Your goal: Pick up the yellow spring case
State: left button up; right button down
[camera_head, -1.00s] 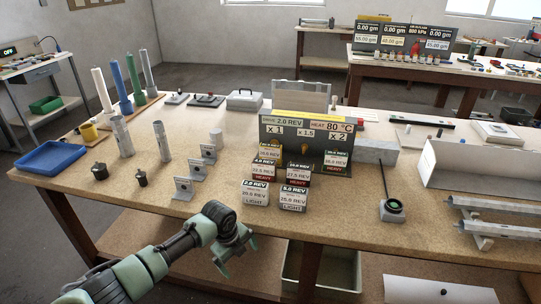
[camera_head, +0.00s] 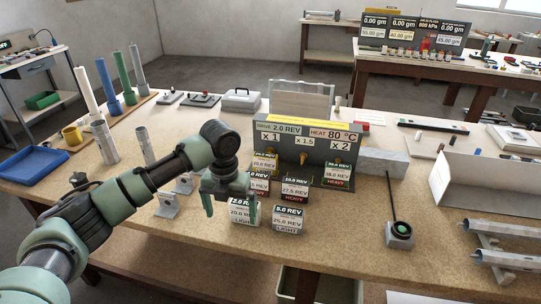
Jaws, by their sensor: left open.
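The yellow spring case (camera_head: 265,164) is a small box with a yellow top band and a white label. It stands at the back left of a group of similar cases, against the dark sign panel (camera_head: 325,141). Its lower part is partly hidden by a red-banded case in front. My left gripper (camera_head: 230,207) is open and empty, with its fingers pointing down. It is in front and to the left of the yellow case, overlapping the front left light case (camera_head: 243,212) in the picture. My right gripper is not in view.
A red heavy case (camera_head: 295,188), a green-topped case (camera_head: 338,172) and a front light case (camera_head: 288,219) stand close by. Metal brackets (camera_head: 168,205) are partly behind my left arm. A black rod stand (camera_head: 399,232) is at the right. The wooden table (camera_head: 350,228) is bare between them.

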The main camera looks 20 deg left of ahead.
aim_at(265, 163)
jog(key=i, duration=1.05)
